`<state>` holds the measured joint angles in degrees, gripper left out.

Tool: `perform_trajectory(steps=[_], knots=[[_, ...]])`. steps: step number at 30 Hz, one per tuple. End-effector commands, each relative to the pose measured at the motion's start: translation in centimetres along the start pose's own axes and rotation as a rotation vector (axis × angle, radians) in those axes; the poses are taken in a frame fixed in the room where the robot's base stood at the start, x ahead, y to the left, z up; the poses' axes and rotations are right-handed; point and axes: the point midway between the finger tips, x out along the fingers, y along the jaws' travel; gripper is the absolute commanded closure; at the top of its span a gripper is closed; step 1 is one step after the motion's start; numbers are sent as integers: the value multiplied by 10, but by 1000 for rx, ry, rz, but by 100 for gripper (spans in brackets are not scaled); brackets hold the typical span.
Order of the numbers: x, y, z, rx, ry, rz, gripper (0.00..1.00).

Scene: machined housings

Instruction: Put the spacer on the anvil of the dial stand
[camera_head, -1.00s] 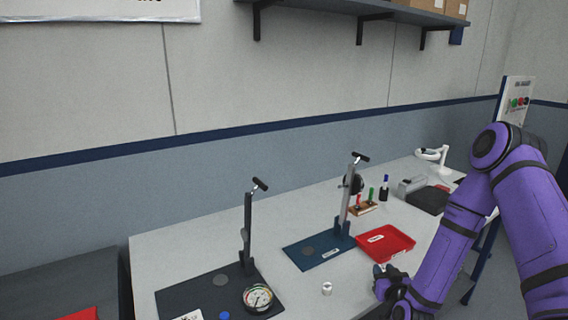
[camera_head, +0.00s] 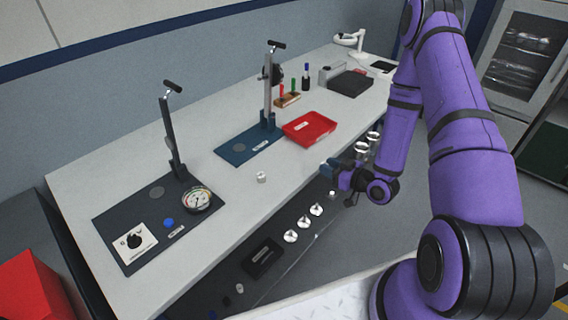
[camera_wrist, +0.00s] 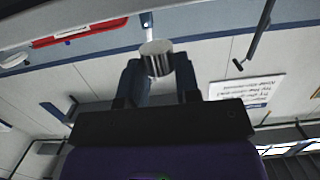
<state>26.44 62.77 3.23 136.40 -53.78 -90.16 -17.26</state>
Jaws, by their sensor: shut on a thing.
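My gripper (camera_head: 327,167) is over the table's front edge in the head view, in front of the red tray. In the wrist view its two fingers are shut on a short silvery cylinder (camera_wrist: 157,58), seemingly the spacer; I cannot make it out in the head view. The dial stand with its dial mounted on the post (camera_head: 269,95) has a blue base (camera_head: 233,157). A grey round anvil (camera_head: 239,147) lies flat on that base, bare. The gripper is to its right and apart from it.
A second post (camera_head: 170,135) stands on a dark base (camera_head: 110,215) with a loose dial (camera_head: 197,199), a blue cap (camera_head: 169,223) and a printed card (camera_head: 134,243). A small whitish round piece (camera_head: 262,178) stands alone on the table. The red tray (camera_head: 309,127) is beside the blue base.

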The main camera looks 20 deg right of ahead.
Motion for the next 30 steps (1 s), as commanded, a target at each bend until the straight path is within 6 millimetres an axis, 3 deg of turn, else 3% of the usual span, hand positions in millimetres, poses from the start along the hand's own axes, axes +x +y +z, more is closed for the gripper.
perform_trajectory(steps=[7,15,24,30], knots=[[-31,-4,10,-21,-1,-137,93],[-42,-6,12,-28,1,-185,93],[-39,-7,12,-29,1,-185,93],[-7,-14,7,-30,2,-189,93]])
